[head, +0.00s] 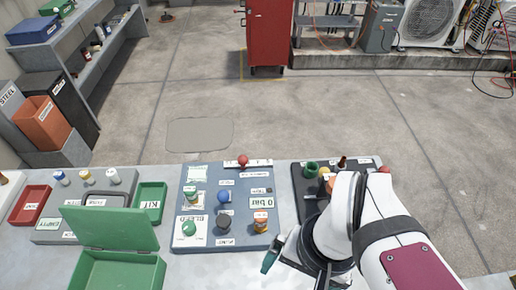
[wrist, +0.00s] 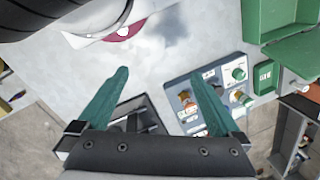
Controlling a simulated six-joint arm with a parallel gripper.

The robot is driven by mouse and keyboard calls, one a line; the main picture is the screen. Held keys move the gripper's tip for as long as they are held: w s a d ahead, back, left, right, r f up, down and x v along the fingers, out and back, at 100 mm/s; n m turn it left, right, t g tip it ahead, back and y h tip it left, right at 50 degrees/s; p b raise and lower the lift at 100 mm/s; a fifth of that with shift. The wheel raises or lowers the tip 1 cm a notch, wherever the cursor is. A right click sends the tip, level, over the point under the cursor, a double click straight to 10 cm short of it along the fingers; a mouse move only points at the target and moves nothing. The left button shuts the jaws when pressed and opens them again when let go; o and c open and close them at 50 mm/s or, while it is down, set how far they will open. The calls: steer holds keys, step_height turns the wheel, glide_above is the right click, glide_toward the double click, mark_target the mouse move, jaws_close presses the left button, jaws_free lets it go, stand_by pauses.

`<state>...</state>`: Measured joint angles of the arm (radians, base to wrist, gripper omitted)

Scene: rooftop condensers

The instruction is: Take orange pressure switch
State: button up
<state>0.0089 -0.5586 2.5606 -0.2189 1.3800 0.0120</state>
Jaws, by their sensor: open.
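An orange-topped part with a white label band (head: 260,222) stands at the right front of the blue-grey board (head: 207,246) in the head view; I take it for the pressure switch. In the wrist view the orange part (wrist: 185,97) shows just left of the right finger. Another orange piece (head: 325,172) sits on the black tray, partly behind my arm, and I cannot tell what it is. My gripper (wrist: 160,74) is open with nothing between its teal fingers. It hangs over the table at the front, right of the board and apart from the part.
The board also bears green, blue and dark parts and a red knob (head: 243,160). The black tray (head: 309,205) is beside my arm. An open green box (head: 118,272), a green KIT bin (head: 150,198) and a red tray (head: 30,204) lie left. Bare tabletop lies in front of the board.

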stand_by(0.3)
steer(key=c, duration=0.4)
steer(key=shift+o, duration=0.2)
steer(key=n+h, duration=0.2)
steer(key=n, duration=2.1)
glide_above(261, 215)
steer(key=shift+s+a+r, duration=0.2)
steer(key=shift+n, duration=0.3)
step_height(261, 215, down, 15)
steer(key=shift+w+d+f, duration=0.15)
steer(key=shift+f, duration=0.05)
steer(key=shift+c, duration=0.2)
